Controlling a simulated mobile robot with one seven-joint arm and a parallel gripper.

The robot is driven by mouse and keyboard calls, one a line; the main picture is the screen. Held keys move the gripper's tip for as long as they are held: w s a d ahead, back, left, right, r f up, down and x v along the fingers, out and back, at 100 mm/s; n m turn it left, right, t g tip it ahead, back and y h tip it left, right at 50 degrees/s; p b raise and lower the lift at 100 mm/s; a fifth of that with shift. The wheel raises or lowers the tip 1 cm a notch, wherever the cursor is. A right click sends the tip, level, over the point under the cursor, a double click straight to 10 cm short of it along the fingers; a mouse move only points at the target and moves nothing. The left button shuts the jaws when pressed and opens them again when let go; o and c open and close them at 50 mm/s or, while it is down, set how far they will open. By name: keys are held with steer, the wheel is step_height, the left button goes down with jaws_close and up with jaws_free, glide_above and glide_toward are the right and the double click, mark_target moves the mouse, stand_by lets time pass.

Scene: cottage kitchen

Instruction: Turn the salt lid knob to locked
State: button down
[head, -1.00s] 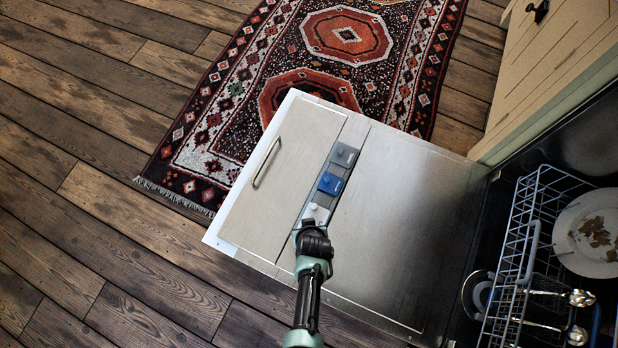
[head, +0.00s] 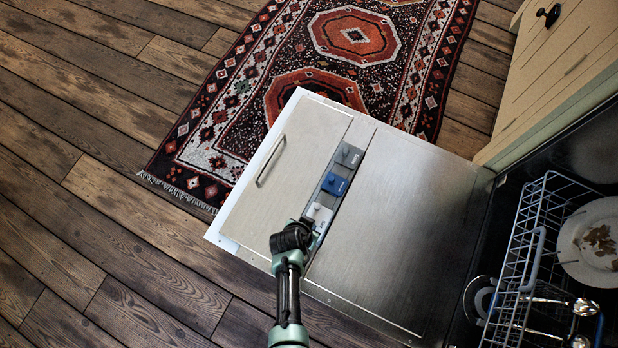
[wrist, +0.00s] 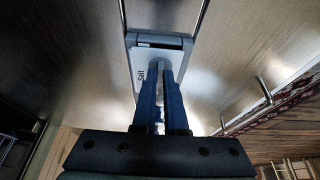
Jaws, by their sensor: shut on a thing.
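The white salt lid (head: 319,216) sits at the near end of a strip of three lids on the open dishwasher door (head: 400,230). In the wrist view the lid (wrist: 149,62), marked "Salt", lies flat in its frame. Its pale knob (wrist: 161,64) shows between my fingertips. My gripper (wrist: 163,76) is shut on the salt lid knob, with blue fingers on both sides. In the head view my gripper (head: 304,226) reaches the lid from the near left. The fingers hide part of the lid, and I cannot tell which mark the knob points at.
A blue lid (head: 333,185) and a grey lid (head: 349,156) follow along the strip. A door handle (head: 270,160) is to the left. A dish rack (head: 538,262) with a dirty plate (head: 594,241) stands at the right. A patterned rug (head: 290,95) lies beyond the door.

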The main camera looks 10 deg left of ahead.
stand_by(0.4)
steer(key=c, duration=1)
jaws_free()
steer(key=shift+o, duration=0.2)
steer(key=shift+r, duration=0.1)
steer(key=p+v, duration=0.8)
steer(key=v, duration=0.4)
steer(key=shift+s+r, duration=0.15)
steer(key=shift+r, duration=0.25)
